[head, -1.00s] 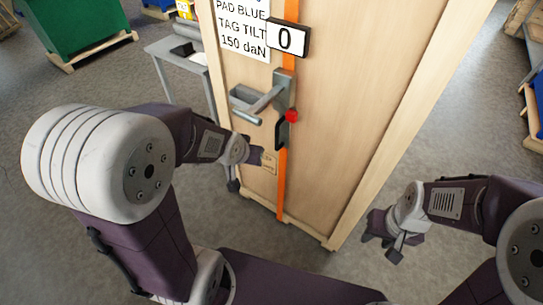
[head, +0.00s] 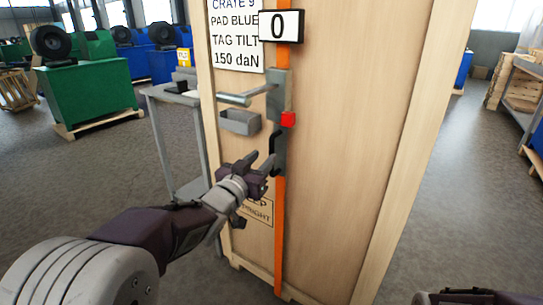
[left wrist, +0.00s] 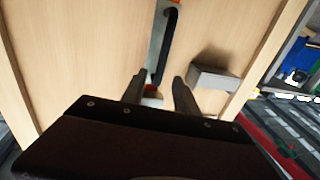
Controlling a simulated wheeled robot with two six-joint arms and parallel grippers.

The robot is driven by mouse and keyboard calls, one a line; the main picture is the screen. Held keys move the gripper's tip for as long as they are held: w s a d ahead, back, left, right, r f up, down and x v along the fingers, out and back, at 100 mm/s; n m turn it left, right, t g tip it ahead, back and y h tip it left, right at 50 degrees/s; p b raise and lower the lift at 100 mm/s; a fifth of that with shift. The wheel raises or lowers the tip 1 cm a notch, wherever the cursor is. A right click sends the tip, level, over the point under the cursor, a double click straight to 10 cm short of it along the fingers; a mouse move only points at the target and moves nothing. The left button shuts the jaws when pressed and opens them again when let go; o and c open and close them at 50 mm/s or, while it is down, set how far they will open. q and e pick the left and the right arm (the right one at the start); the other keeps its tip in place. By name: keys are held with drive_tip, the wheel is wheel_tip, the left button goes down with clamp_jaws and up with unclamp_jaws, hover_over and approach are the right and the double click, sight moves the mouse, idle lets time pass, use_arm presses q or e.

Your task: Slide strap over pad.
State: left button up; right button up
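The orange strap (head: 280,235) runs vertically down the wooden crate (head: 335,150). My left gripper (head: 264,165) is at the tool's lower end, by the black handle. In the left wrist view its fingers (left wrist: 158,88) are apart, with the black handle (left wrist: 168,45) ahead of them and a bit of orange beyond the gap. Nothing shows held. I cannot make out a pad. My right gripper is out of view; only part of my right arm shows at bottom right.
A small grey holder (head: 240,121) juts from the crate left of the tool. A sign (head: 236,35) reads PAD BLUE, and a display (head: 281,25) reads 0. A grey side table (head: 175,98) stands left of the crate. Floor right of the crate is clear.

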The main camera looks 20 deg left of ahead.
sight(271, 151)
use_arm(q)
drive_tip(key=w, duration=0.4)
drive_tip(key=w+d+b, duration=0.1)
drive_tip(key=w, duration=0.2)
drive_tip(key=shift+f, duration=0.1)
clamp_jaws()
idle(1.1)
